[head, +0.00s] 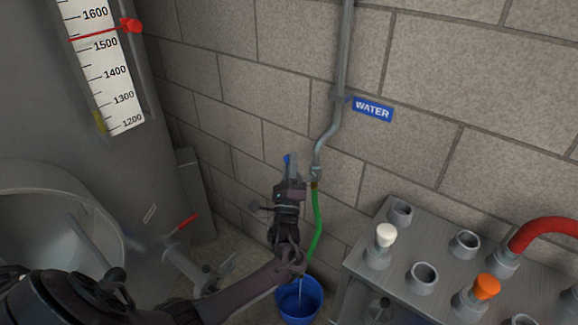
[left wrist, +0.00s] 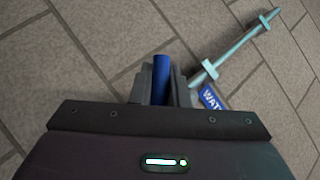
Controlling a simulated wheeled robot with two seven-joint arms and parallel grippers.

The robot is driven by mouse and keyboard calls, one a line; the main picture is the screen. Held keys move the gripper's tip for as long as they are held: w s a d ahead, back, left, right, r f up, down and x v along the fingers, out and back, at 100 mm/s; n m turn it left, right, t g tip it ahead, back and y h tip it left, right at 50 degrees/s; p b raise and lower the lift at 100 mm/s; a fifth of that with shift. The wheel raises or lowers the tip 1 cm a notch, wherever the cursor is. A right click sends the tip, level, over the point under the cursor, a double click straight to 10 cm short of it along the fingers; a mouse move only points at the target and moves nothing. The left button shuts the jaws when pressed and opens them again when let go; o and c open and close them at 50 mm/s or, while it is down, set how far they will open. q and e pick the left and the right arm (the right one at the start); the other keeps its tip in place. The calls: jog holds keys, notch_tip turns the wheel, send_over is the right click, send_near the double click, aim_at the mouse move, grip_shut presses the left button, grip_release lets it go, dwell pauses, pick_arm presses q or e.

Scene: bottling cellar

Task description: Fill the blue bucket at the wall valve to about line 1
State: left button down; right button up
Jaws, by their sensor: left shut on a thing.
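The blue bucket (head: 283,307) stands on the floor below the wall valve, cut by the bottom edge of the head view. A green hose (head: 318,225) hangs from the valve toward it. A thin pale streak shows inside the bucket; I cannot tell if it is water or a marking. Line 1 and the water level cannot be made out. My left gripper (head: 290,172) is up at the valve, shut on the blue valve lever (head: 287,159). In the left wrist view the blue lever (left wrist: 161,78) stands between the fingers. My right gripper is not in view.
A grey pipe (head: 341,60) runs down the block wall beside a blue WATER sign (head: 373,109). A grey manifold box (head: 350,267) with several ports and a red hose (head: 545,232) stands at right. A large tank with a scale (head: 108,75) is at left.

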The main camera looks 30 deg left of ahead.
pick_arm(q)
jog(key=shift+d+m+t, duration=0.15)
jog(key=shift+m+t, duration=0.15)
jog(key=shift+m, duration=0.1)
jog(key=c, duration=1.4)
grip_release()
